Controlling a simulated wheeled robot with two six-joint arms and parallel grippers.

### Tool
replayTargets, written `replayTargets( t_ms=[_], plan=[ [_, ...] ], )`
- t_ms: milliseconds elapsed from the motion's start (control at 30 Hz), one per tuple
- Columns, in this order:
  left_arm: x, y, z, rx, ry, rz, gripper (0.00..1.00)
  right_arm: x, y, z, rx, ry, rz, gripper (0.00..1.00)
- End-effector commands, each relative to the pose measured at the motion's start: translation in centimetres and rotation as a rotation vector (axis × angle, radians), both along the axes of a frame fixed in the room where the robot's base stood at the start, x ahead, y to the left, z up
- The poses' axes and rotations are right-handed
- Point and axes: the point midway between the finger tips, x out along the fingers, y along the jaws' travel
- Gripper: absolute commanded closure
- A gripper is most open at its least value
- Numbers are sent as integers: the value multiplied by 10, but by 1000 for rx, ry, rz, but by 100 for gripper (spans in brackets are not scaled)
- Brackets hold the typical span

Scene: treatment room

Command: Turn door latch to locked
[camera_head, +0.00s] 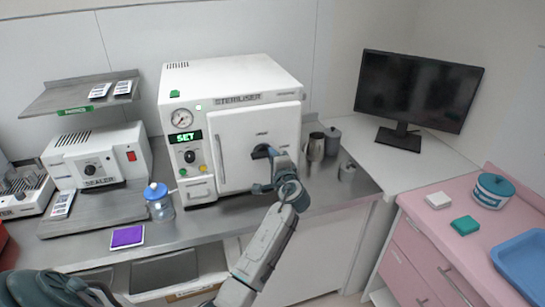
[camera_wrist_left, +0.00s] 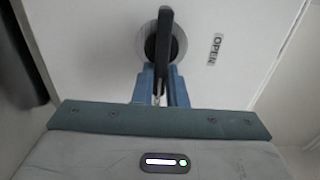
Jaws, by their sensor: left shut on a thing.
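The door latch is a dark handle on a round hub on the white door of the steriliser (camera_head: 240,110). In the left wrist view, the latch handle (camera_wrist_left: 165,40) stands nearly upright in the picture and its end reaches between my fingers. My left gripper (camera_wrist_left: 160,88) is shut on this handle with its blue fingers either side. In the head view, my left gripper (camera_head: 268,172) is at the door front and covers much of the latch. An OPEN label (camera_wrist_left: 214,50) is on the door right of the hub. The door (camera_head: 235,140) looks closed. My right gripper is not in view.
A blue-lidded jar (camera_head: 159,204) and a purple card (camera_head: 127,237) are on the steel counter left of my arm. Metal cups (camera_head: 316,147) stand right of the steriliser. A monitor (camera_head: 418,88) and a pink cabinet (camera_head: 420,250) are further right.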

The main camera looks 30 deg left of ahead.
Motion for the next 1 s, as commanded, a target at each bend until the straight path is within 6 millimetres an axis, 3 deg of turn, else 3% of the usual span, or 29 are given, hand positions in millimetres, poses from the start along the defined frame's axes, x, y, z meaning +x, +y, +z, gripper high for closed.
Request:
replayTargets(
  t_ms=[200,233,333,667,1000],
  plan=[
    [0,0,-2,0,4,0,100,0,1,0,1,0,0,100],
    [0,0,-2,0,4,0,84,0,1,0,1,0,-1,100],
    [0,0,-2,-1,3,0,66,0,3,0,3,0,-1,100],
    [-2,-3,-2,-1,1,-1,66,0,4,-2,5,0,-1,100],
    [-40,-48,-7,-7,-1,-1,66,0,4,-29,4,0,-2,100]
  ],
)
